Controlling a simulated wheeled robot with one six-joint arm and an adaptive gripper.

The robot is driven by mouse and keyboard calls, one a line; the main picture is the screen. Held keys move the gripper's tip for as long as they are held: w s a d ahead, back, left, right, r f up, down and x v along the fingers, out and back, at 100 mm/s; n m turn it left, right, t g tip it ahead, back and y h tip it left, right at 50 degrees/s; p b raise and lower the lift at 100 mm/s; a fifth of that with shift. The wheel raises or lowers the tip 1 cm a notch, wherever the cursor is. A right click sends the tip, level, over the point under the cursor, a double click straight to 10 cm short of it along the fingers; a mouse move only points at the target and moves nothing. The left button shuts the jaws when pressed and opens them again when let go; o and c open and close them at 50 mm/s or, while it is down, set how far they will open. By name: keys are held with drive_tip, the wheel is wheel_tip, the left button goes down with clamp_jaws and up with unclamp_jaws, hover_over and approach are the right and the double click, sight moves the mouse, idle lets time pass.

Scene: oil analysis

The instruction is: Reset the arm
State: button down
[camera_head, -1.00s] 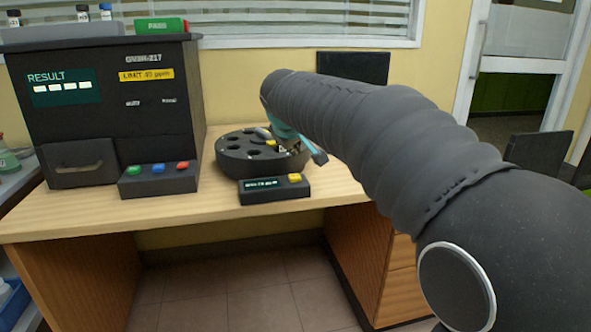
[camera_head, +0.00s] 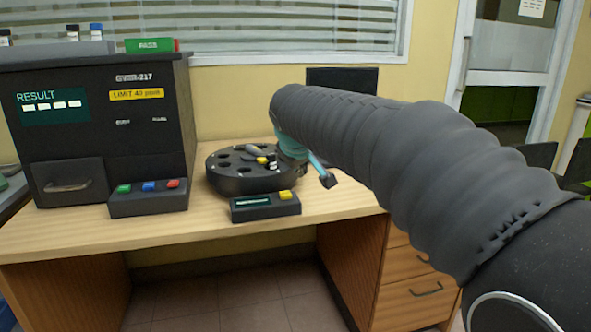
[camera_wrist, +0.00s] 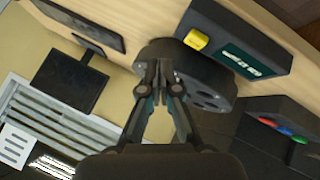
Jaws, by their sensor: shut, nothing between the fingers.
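My gripper (camera_wrist: 158,72) shows in the wrist view with its fingertips together and nothing between them. In that view it is in front of the black round carousel (camera_wrist: 213,90), covering part of it. In the head view the carousel (camera_head: 232,181) stands on the wooden desk, with several holes in its top. A grey piece with a yellow part lies on top of it. My dark sleeved arm reaches in from the right, and its end is over the carousel's right side. Whether the gripper touches the carousel cannot be told.
A black analyser (camera_head: 100,130) with a RESULT screen stands at the left, with a three-button panel (camera_head: 148,198) before it. A small box with a yellow button (camera_head: 265,205) is in front of the carousel. A dark monitor (camera_head: 342,79) stands behind. Desk front (camera_head: 180,228) is clear.

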drive_tip(key=s+d+f+m+g, duration=0.1)
drive_tip(key=s+d+f+m, duration=0.15)
drive_tip(key=s+d, duration=0.4)
drive_tip(key=s+d+f+m+g, duration=0.1)
drive_tip(key=s+d+f, duration=0.25)
drive_tip(key=s, duration=0.65)
drive_tip(key=s+d+f+m, duration=0.25)
drive_tip(key=s+d, duration=0.25)
drive_tip(key=s, duration=0.3)
drive_tip(key=s+d+f+m+g, duration=0.1)
drive_tip(key=s+f, duration=0.7)
drive_tip(key=s, duration=0.1)
drive_tip(key=shift+m, duration=0.3)
drive_tip(key=shift+s, duration=0.1)
